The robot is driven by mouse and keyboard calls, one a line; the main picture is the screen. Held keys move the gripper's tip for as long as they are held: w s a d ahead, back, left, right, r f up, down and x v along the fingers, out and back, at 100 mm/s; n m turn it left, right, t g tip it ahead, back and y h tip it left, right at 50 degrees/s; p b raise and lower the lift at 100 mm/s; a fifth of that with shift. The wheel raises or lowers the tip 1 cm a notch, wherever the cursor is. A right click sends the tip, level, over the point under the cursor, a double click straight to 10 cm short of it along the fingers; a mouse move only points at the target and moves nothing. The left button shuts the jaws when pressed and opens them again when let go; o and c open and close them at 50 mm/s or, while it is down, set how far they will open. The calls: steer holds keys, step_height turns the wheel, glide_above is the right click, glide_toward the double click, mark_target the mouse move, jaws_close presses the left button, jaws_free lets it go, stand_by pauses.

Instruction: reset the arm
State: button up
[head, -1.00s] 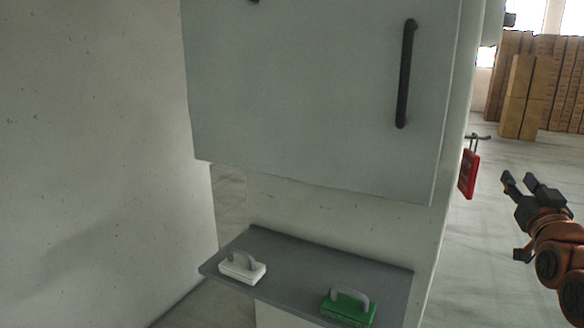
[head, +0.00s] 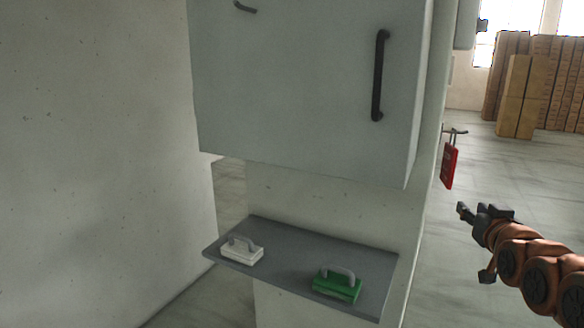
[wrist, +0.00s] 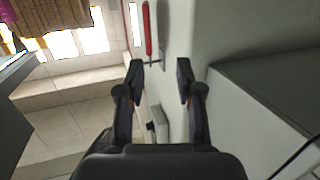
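My gripper (head: 474,214) is at the right of the head view, on my orange arm, pointing left toward the wall column. In the wrist view my gripper (wrist: 159,80) shows two dark fingers standing apart with nothing between them. It is open and empty. It is clear of the grey shelf and the cabinet in the head view.
A grey cabinet (head: 300,85) with a dark handle (head: 380,75) hangs above a grey shelf (head: 300,245). A white-based block (head: 242,250) and a green block (head: 337,285), both with grey handles, sit on it. A red tag (head: 449,166) hangs from a hook. Cartons (head: 515,95) stand behind.

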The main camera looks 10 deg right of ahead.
steer(key=s+a+f+n+g+y+p, duration=0.1)
steer(key=s+a+f+g+y, duration=0.2)
steer(key=a+f, duration=0.45)
steer(key=s+a+f+n+g+y+p, duration=0.1)
steer(key=s+a+f+g, duration=0.1)
steer(key=a+f+g, duration=0.55)
steer(key=s+a+g, duration=0.2)
steer(key=s+a, duration=0.3)
steer(key=s, duration=0.3)
steer(key=s+a+f+n+g+y+p, duration=0.1)
steer(key=s+a+g, duration=0.1)
steer(key=s+a, duration=0.3)
steer(key=s+a+g, duration=0.3)
steer(key=s+a, duration=0.2)
steer(key=s, duration=0.6)
steer(key=shift+s+a+f+n+p, duration=0.2)
steer(key=shift+f+n+p, duration=0.1)
steer(key=shift+n, duration=0.1)
